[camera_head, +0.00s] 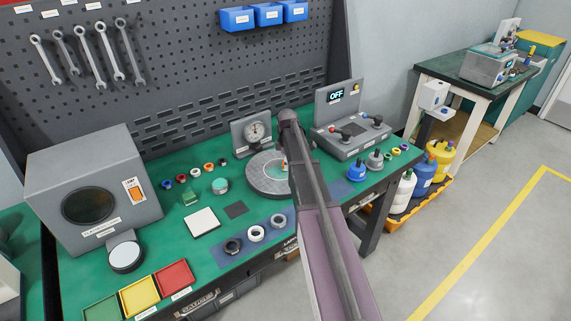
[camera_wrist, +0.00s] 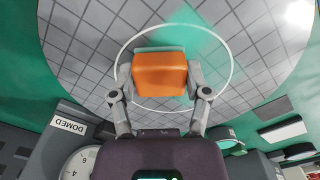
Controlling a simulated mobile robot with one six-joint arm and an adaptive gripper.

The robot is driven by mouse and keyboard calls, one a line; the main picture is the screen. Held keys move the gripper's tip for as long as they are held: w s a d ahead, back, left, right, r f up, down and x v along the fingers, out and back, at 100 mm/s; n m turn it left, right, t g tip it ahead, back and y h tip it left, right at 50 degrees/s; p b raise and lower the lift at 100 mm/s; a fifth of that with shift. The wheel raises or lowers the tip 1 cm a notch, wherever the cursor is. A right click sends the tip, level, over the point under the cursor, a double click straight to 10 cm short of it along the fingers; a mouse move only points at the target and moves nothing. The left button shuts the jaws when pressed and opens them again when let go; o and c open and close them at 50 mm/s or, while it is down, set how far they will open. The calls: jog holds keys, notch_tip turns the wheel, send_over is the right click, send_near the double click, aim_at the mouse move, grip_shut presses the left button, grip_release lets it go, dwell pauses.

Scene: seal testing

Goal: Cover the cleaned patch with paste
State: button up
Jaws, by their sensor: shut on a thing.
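The round grey plate (camera_head: 262,184) sits on the green bench, partly hidden by my arm. In the wrist view the plate (camera_wrist: 75,45) has a dark grid and a thin white ring. A pale teal, see-through patch (camera_wrist: 190,38) lies on it, partly inside the ring and partly across it. My gripper (camera_wrist: 160,80) is shut on an orange block (camera_wrist: 160,72), held over the plate inside the ring, beside the teal patch. I cannot tell whether the block touches the plate. A small round pot with a teal top (camera_head: 220,185) stands left of the plate.
A white square (camera_head: 202,222), a dark square (camera_head: 235,209) and several rings on a blue mat (camera_head: 273,220) lie to the left and front.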

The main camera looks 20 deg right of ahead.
jog(key=shift+w+d, duration=0.25)
jog(key=shift+d, duration=1)
jog(key=shift+r, duration=0.1)
jog(key=shift+r+p, duration=2.85)
jog(key=shift+p, duration=0.15)
jog(key=shift+r, duration=0.1)
notch_tip(320, 180, up, 3)
jog(key=p, duration=0.3)
